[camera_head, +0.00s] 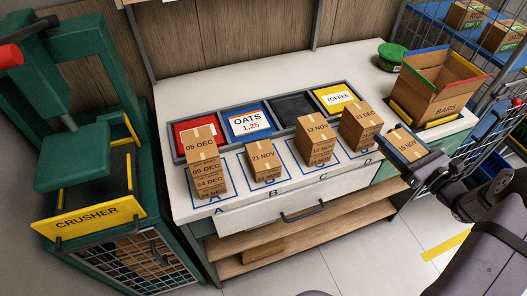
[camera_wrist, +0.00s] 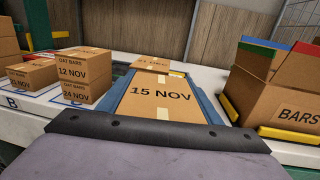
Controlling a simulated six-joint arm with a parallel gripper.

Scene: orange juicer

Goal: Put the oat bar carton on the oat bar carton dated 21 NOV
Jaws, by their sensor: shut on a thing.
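My gripper (camera_head: 402,147) is shut on an oat bar carton dated 15 NOV (camera_head: 408,144), held up near the right end of the counter, in front of stack D. In the wrist view the 15 NOV carton (camera_wrist: 160,97) sits between the two blue fingers, its label facing up. The brown carton dated 21 NOV (camera_head: 264,161) stands alone on square B, with nothing on top of it. It also shows at the left of the wrist view (camera_wrist: 33,75). My gripper is well to the right of it.
Stack A (camera_head: 207,166), stack C (camera_head: 316,139) and stack D (camera_head: 361,125) stand on the counter (camera_head: 250,198). A row of coloured trays (camera_head: 292,106) lies behind. An open BARS box (camera_head: 440,80) is at the right, and the green crusher (camera_head: 85,160) at the left.

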